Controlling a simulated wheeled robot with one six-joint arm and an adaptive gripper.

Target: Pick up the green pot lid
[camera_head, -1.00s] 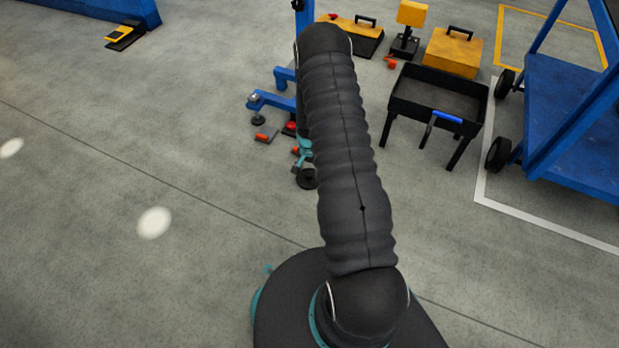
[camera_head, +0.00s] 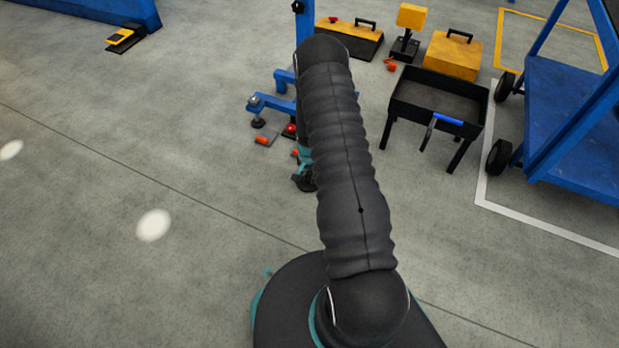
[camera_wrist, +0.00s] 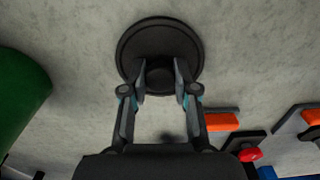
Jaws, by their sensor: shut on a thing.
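A dark, round lid (camera_wrist: 133,50) with a knob shows at the top middle of the wrist view. It looks black, not green. My gripper (camera_wrist: 160,75) has its two fingers closed on either side of the knob. The lid's disc lies beyond the fingertips; I cannot tell how far it is from the floor. A large green rounded thing (camera_wrist: 18,95) is at the left edge of the wrist view, partly cut off.
An orange-ended block (camera_head: 263,140) and a red-topped item (camera_head: 290,129) lie on the floor near a blue stand (camera_head: 275,103). A black tray table (camera_head: 437,98), yellow boxes (camera_head: 453,53) and a blue cart (camera_head: 570,125) stand to the right.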

